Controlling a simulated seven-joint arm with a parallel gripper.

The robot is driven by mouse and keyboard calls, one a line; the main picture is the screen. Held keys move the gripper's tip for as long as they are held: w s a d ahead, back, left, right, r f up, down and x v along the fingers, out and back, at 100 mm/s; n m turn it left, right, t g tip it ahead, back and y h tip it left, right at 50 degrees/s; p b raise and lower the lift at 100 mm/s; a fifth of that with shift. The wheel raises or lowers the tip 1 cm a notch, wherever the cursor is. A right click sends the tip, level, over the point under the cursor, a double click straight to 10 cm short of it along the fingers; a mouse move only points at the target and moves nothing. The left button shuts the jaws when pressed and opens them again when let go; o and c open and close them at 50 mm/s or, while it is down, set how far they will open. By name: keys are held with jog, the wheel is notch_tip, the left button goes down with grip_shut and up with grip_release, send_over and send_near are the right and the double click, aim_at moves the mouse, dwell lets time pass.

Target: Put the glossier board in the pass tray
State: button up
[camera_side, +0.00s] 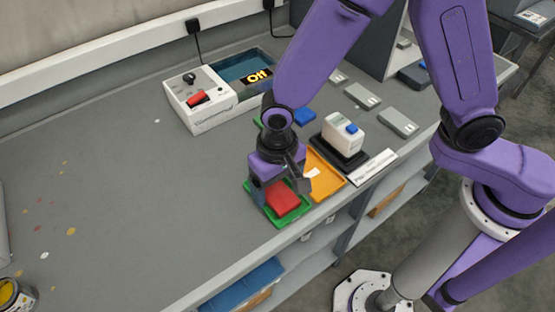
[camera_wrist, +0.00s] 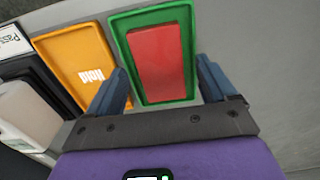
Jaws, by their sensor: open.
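A red board (camera_side: 283,199) lies flat in a green tray (camera_side: 277,221) near the bench's front edge. In the wrist view the red board (camera_wrist: 155,62) fills much of the green tray (camera_wrist: 187,98). My gripper (camera_side: 281,188) is over this tray, pointing down; it hides the tray's back part in the side view. In the wrist view its two fingers (camera_wrist: 162,68) are open, one on each side of the tray, and hold nothing. An empty orange tray (camera_side: 327,182), marked "Hold" in the wrist view (camera_wrist: 77,52), is beside it. A white sign (camera_wrist: 11,41) reads "Pass", partly cut off.
A white meter with a blue button (camera_side: 341,131) stands on a black base (camera_side: 340,153). Behind are a blue block (camera_side: 304,116) and grey plates (camera_side: 398,122). The bench's left is mostly clear.

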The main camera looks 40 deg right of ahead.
aim_at(278, 193)
notch_tip(278, 193, up, 12)
dwell(0.4)
jog(key=s+d+r+n, duration=0.1)
jog(key=s+d+n, duration=0.5)
jog(key=d, duration=0.6)
jog(key=s+d+r+n, duration=0.1)
jog(key=s+d+n, duration=0.5)
jog(key=d, duration=0.6)
jog(key=shift+s+d+n, duration=0.3)
jog(key=shift+s+d, duration=0.05)
jog(key=shift+s, duration=0.85)
